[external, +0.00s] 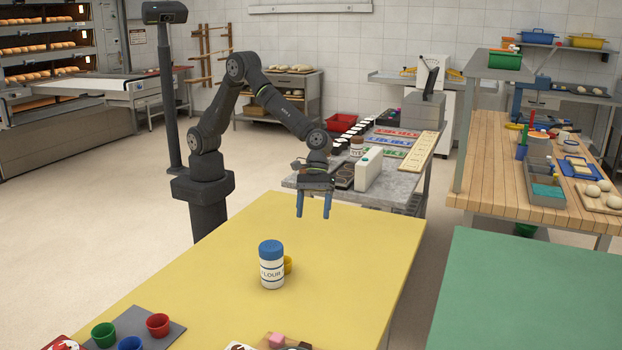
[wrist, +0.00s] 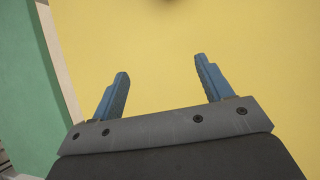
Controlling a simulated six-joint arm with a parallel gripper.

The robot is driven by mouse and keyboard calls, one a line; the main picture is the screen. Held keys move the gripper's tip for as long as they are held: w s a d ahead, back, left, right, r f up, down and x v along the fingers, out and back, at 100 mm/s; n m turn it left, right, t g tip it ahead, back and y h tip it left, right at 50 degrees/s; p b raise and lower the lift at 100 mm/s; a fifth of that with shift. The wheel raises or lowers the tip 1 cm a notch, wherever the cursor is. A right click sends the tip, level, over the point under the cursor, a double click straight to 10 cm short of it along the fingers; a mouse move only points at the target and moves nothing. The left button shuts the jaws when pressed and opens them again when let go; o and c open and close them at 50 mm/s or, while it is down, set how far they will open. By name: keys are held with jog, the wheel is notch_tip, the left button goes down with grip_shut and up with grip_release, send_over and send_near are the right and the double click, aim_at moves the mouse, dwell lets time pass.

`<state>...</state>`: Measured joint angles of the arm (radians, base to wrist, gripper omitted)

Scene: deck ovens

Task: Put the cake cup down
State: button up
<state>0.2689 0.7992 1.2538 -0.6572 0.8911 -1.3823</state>
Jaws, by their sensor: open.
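My gripper (external: 313,212) hangs over the far part of the yellow table (external: 368,262), fingers pointing down. In the wrist view my gripper (wrist: 162,66) has its two blue fingers wide apart with nothing between them. A yellow cup (external: 288,265) stands on the table, partly hidden behind a white flour shaker (external: 271,271) with a blue lid. I cannot tell which cup is the cake cup.
A board with small pink and dark pieces (external: 276,340) lies at the table's near edge. A green table (external: 530,290) stands at the right across a gap. A grey bench with a white carton (external: 369,168) stands behind. The yellow table's right part is clear.

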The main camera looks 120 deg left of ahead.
jog(key=s+d+r+n+g+h, duration=0.1)
jog(key=s+d+r+g+h, duration=0.1)
jog(key=s+d+h, duration=0.15)
jog(key=shift+y, duration=0.45)
jog(key=x, duration=0.7)
jog(key=w+x, duration=0.1)
jog(key=x, duration=0.3)
jog(key=shift+d+r, duration=0.2)
jog(key=shift+w+x, duration=0.25)
jog(key=shift+x, duration=1.25)
jog(key=shift+w+x, duration=0.2)
jog(key=shift+x, duration=1.3)
jog(key=shift+a+f, duration=0.1)
jog(key=shift+f, duration=0.05)
jog(key=c, duration=1.1)
